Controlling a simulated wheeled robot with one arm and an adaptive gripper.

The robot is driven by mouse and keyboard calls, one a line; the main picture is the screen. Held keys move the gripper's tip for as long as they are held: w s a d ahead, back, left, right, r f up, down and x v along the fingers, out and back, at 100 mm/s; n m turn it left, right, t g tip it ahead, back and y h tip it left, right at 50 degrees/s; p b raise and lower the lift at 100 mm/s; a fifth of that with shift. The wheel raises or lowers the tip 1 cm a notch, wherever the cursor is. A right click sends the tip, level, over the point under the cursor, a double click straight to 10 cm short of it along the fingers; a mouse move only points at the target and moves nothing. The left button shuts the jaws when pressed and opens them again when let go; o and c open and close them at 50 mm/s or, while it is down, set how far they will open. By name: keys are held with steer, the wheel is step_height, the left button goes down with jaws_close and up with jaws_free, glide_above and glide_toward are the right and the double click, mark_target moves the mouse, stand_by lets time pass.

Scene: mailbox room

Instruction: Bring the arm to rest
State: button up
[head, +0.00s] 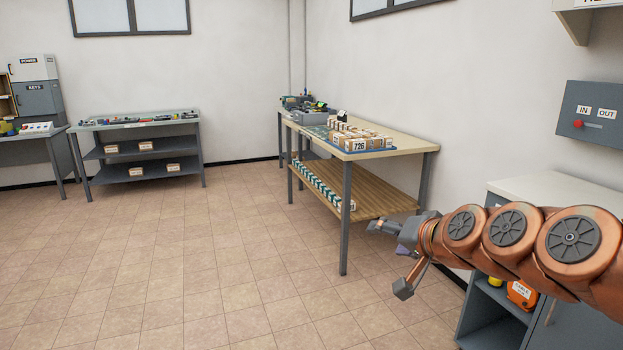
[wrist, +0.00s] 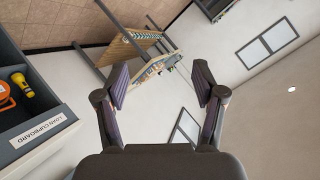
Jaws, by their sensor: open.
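My gripper (head: 388,257) is at the end of my copper-coloured arm, which reaches in from the right of the head view. The gripper is in the air in front of the wooden table's near end, and its fingers are spread. In the wrist view my gripper (wrist: 162,88) shows two dark fingers wide apart with nothing between them. Beyond them are the white wall and, tilted, the parcel table (wrist: 133,45).
A parcel table (head: 405,146) with boxes stands against the right wall. A grey cabinet (head: 555,188) stands below my arm's side, under an IN/OUT switch box (head: 591,112). A grey table (head: 145,123) is at the back left. The tiled floor (head: 190,260) is clear at left.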

steer(key=s+a+f+n+g+p, duration=0.1)
steer(key=s+g+p, duration=0.15)
steer(key=s, duration=0.35)
steer(key=s+a+f+n+g+h+p, duration=0.1)
steer(key=s+n+g+p, duration=0.15)
steer(key=s, duration=0.25)
steer(key=s+a+f+g+p, duration=0.1)
steer(key=s+g+p, duration=0.15)
steer(key=s, duration=0.35)
steer(key=s+d+g+h+p, duration=0.1)
steer(key=s+d+g+p, duration=0.1)
steer(key=s, duration=0.7)
steer(key=s+d+n+g+h+p, duration=0.1)
steer(key=s+d+g+h+p, duration=0.1)
steer(key=s+p, duration=0.3)
steer(key=s+d+g, duration=0.1)
steer(key=s, duration=0.3)
steer(key=shift+s+d+r+g+h, duration=0.15)
steer(key=shift+d+r+g+h, duration=0.15)
steer(key=shift+d+r+g, duration=0.05)
steer(key=shift+s+f, duration=0.1)
steer(key=shift+s, duration=0.05)
steer(key=shift+c, duration=0.3)
